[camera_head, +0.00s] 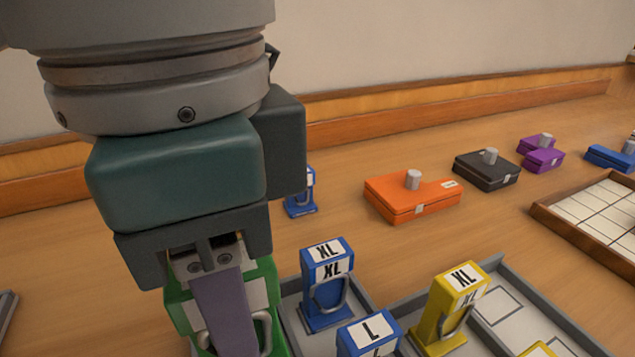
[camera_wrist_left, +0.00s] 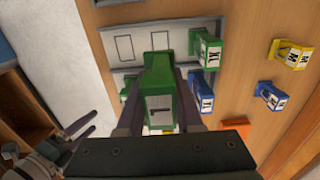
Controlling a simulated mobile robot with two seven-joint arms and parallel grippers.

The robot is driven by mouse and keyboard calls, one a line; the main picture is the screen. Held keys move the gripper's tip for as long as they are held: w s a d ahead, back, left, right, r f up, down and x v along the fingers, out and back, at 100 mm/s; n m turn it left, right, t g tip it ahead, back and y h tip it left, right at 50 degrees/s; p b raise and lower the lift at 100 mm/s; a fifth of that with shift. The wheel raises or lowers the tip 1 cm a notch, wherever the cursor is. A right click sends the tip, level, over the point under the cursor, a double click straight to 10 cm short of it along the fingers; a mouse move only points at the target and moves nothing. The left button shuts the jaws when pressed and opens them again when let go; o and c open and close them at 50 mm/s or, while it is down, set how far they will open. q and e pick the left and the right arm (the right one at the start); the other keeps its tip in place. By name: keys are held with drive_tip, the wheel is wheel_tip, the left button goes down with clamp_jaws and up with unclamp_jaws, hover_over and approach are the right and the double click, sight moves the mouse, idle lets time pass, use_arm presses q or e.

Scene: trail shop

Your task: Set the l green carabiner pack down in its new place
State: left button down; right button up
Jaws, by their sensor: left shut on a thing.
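The green carabiner pack (camera_head: 180,312) is held in my left gripper (camera_head: 232,335), whose finger covers much of it in the head view. In the left wrist view the pack (camera_wrist_left: 158,78) sits between the two fingers of the left gripper (camera_wrist_left: 160,112), with a white label facing the camera. The grey divided tray (camera_wrist_left: 108,28) lies beyond and below it. I cannot tell whether the pack's base touches the tray.
A blue XL pack (camera_head: 327,280), a blue L pack (camera_head: 370,335) and a yellow XL pack (camera_head: 455,300) stand close to the right. Another green XL pack (camera_wrist_left: 205,48) shows in the wrist view. Orange (camera_head: 412,195) and black (camera_head: 487,170) boxes lie farther back.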

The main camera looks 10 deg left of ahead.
use_arm(q)
wheel_tip(320, 180, down, 13)
drive_tip(key=b, duration=0.3)
drive_tip(key=shift+a+r, duration=0.1)
use_arm(e)
drive_tip(key=f, duration=0.4)
drive_tip(key=shift+a+f, duration=0.1)
drive_tip(key=shift+a, duration=0.1)
use_arm(q)
drive_tip(key=c, duration=0.6)
unclamp_jaws()
drive_tip(key=shift+o, duration=0.2)
wheel_tip(320, 180, up, 12)
drive_tip(key=p, duration=0.3)
drive_tip(key=shift+p, duration=0.35)
use_arm(e)
wheel_tip(320, 180, up, 4)
drive_tip(key=shift+r, duration=0.1)
